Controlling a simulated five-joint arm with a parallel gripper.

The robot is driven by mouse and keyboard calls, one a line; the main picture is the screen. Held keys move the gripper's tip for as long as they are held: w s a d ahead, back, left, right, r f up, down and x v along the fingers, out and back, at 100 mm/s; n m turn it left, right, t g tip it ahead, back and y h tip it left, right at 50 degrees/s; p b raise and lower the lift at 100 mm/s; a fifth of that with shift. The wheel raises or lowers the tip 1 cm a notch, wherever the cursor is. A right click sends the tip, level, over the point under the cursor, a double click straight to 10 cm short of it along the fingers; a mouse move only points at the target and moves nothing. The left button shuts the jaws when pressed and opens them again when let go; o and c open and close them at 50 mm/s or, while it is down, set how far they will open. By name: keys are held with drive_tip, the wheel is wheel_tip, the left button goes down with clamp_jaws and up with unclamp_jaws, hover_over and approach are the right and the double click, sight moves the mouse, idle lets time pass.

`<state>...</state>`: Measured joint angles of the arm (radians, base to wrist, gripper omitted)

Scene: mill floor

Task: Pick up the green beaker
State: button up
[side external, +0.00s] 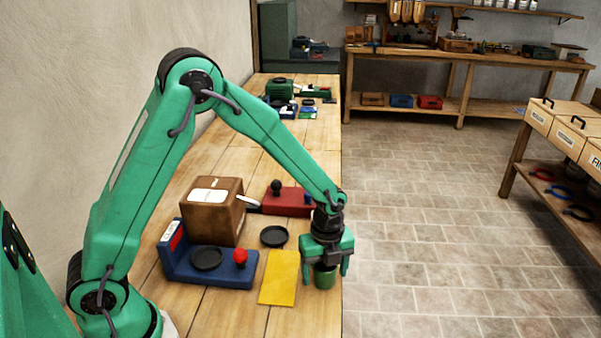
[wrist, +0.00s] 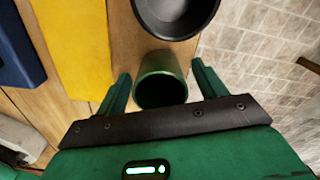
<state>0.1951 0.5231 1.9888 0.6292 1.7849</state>
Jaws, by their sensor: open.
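The green beaker (side external: 325,276) stands on the wooden bench near its right edge in the side view. In the wrist view the beaker (wrist: 161,82) is seen from above, between the two fingers. My gripper (side external: 326,278) points down over the beaker, with a finger on either side of it. The gripper also shows in the wrist view (wrist: 160,90), open, with a gap visible between the beaker and each finger. The beaker's upper part is partly hidden by the gripper in the side view.
A yellow cloth or sheet (side external: 279,278) lies just left of the beaker. A black dish (side external: 274,236) is close behind. A blue device (side external: 229,272) with a red knob, a brown box (side external: 212,222) and a red device (side external: 288,201) stand further left and back. The bench edge drops off at right.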

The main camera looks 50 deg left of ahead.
drive_tip(key=shift+c, duration=0.4)
drive_tip(key=c, duration=1.1)
drive_tip(key=shift+o, duration=0.2)
drive_tip(key=shift+r, duration=0.15)
drive_tip(key=shift+r, duration=0.8)
wheel_tip(320, 180, up, 2)
drive_tip(key=shift+r, duration=0.2)
drive_tip(key=s+d+r, duration=0.6)
drive_tip(key=s+d, duration=0.1)
drive_tip(key=d, duration=0.1)
drive_tip(key=shift+s+d+r, duration=0.35)
drive_tip(key=shift+s+r, duration=0.05)
drive_tip(key=shift+w+a, duration=0.1)
drive_tip(key=shift+a, duration=0.05)
